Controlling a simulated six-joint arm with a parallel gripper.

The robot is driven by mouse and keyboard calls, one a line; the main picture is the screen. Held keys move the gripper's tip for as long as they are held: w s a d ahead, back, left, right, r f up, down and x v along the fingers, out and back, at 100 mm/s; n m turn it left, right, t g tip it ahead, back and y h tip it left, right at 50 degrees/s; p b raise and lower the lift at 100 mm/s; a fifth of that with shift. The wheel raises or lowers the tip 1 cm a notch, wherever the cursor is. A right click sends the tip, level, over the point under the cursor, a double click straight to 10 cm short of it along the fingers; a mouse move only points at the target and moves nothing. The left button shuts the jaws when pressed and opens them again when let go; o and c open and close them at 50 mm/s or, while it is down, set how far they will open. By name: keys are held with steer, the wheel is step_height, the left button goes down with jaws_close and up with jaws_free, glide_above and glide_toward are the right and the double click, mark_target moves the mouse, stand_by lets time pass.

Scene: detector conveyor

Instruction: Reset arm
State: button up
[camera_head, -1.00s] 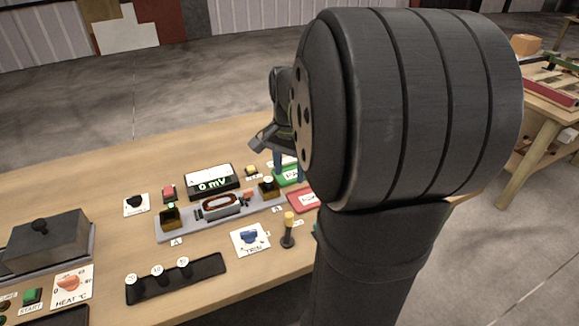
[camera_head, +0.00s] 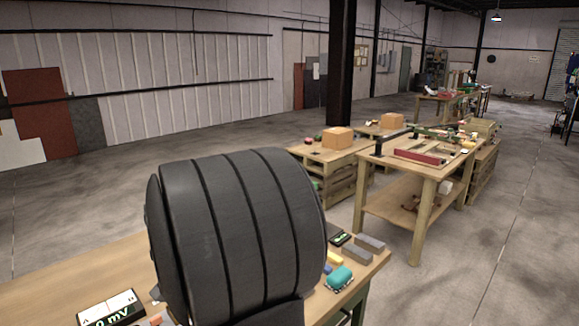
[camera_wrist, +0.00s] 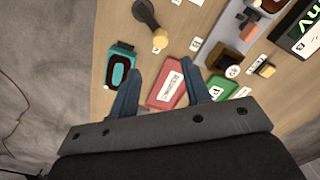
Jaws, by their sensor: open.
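My gripper (camera_wrist: 158,80) shows in the wrist view with its two blue-grey fingers spread apart. A red pad with a white label (camera_wrist: 170,84) shows between the fingers, and nothing is held. A green pad (camera_wrist: 222,88) lies right of the right finger. A teal piece with a dark oval (camera_wrist: 122,70) lies left of the left finger. In the head view my own large dark arm link hides the gripper and much of the bench.
The wooden bench (camera_head: 60,276) carries a mV meter (camera_head: 112,308) at its left and, at its right end, a teal object (camera_head: 339,278) and grey blocks (camera_head: 370,243). The wrist view shows a black stick with a yellow tip (camera_wrist: 146,14). Another workbench (camera_head: 430,170) stands beyond open floor.

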step_height(320, 180, down, 12)
steer(key=shift+r, duration=0.15)
steer(key=shift+r, duration=0.1)
stand_by(0.4)
step_height(320, 180, up, 18)
steer(key=f, duration=0.1)
step_height(320, 180, down, 17)
steer(key=shift+f, duration=0.1)
steer(key=shift+a, duration=0.15)
steer(key=shift+s+a+n, duration=0.15)
steer(key=shift+a+n, duration=0.1)
steer(key=shift+n, duration=0.45)
steer(key=shift+s+a+n, duration=0.1)
steer(key=shift+a+n, duration=0.1)
steer(key=shift+n, duration=0.5)
